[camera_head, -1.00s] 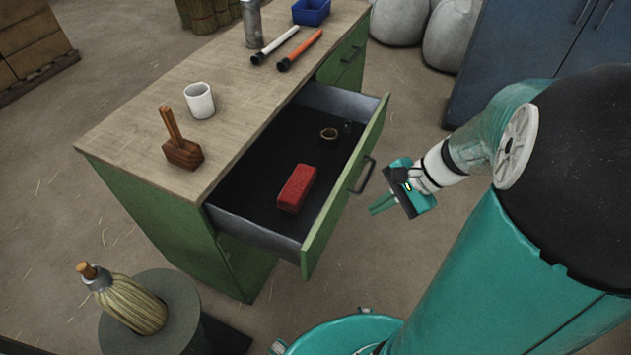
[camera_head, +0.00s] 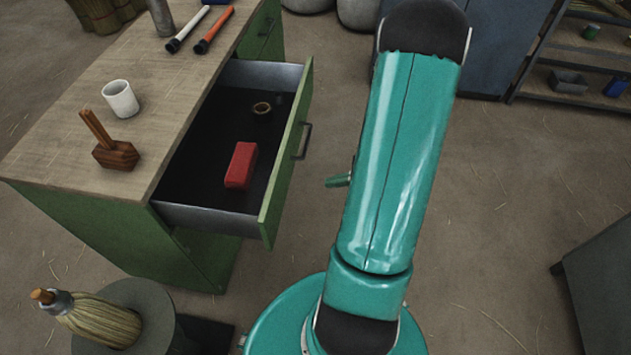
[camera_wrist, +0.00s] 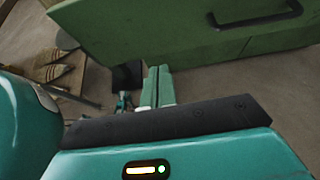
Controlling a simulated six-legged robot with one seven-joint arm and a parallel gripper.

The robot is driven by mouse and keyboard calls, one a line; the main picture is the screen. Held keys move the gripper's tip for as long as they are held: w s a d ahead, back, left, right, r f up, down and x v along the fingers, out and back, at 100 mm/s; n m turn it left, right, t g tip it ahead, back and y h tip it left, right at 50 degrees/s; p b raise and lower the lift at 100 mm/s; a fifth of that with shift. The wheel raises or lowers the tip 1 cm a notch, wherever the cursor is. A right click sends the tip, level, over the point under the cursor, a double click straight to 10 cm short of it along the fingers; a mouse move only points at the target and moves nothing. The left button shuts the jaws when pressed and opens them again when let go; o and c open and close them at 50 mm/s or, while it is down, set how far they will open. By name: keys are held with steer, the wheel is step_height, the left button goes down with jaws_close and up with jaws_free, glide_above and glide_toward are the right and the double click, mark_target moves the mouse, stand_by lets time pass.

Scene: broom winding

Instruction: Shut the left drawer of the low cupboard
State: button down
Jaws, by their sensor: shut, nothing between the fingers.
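The low cupboard (camera_head: 80,225) is green with a wooden top. Its left drawer (camera_head: 205,216) is pulled far out, with a green front (camera_head: 285,165) and a dark handle (camera_head: 303,141). A red block (camera_head: 241,165) and a small brown ring-shaped thing (camera_head: 262,108) lie inside. My gripper (camera_head: 338,181) is right of the drawer front and apart from it, mostly hidden behind my arm. In the wrist view my gripper's fingers (camera_wrist: 158,85) are together and empty. They point towards the green drawer front (camera_wrist: 150,30), with its handle (camera_wrist: 255,15) at the upper right.
A wooden mallet (camera_head: 114,154), a white mug (camera_head: 120,99) and two long-handled tools (camera_head: 214,30) lie on the cupboard top. A broom head (camera_head: 95,320) rests on a grey round stand (camera_head: 150,300) at the lower left. Shelving (camera_head: 575,60) stands far right. The floor right of my arm is clear.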

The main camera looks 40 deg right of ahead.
mark_target(283, 187)
steer(key=x, duration=0.4)
steer(key=r+x, duration=0.1)
steer(key=x, duration=0.6)
steer(key=shift+w+a+r, duration=0.1)
steer(key=shift+w+a, duration=0.4)
steer(key=shift+w, duration=0.15)
steer(key=shift+w+a, duration=0.1)
steer(key=shift+w, duration=0.05)
